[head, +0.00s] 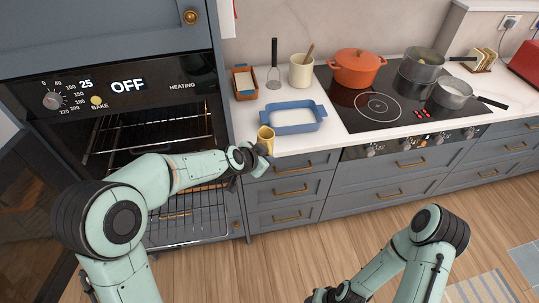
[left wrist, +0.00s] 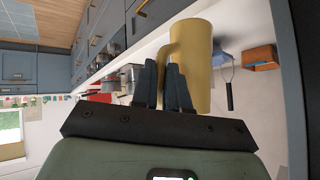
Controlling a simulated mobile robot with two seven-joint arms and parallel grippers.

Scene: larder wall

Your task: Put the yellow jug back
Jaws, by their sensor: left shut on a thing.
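The yellow jug (head: 266,136) is at the front left edge of the white counter in the head view, beside the open oven. It also shows large in the left wrist view (left wrist: 196,50), with its handle toward my fingers. My left gripper (head: 254,157) is shut on the jug at its handle side; the fingers (left wrist: 168,88) overlap the handle in the left wrist view. I cannot tell whether the jug's base touches the counter. My right gripper (head: 327,296) is low at the bottom edge of the head view, away from the counter; its fingers are not clear.
A blue baking dish (head: 292,118) stands just behind the jug. A brown box (head: 244,83), a cream crock (head: 301,71) and an orange pot (head: 357,68) on the hob (head: 390,101) are farther back. The oven (head: 160,130) stands open at left. Bare counter (head: 318,139) lies right of the jug.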

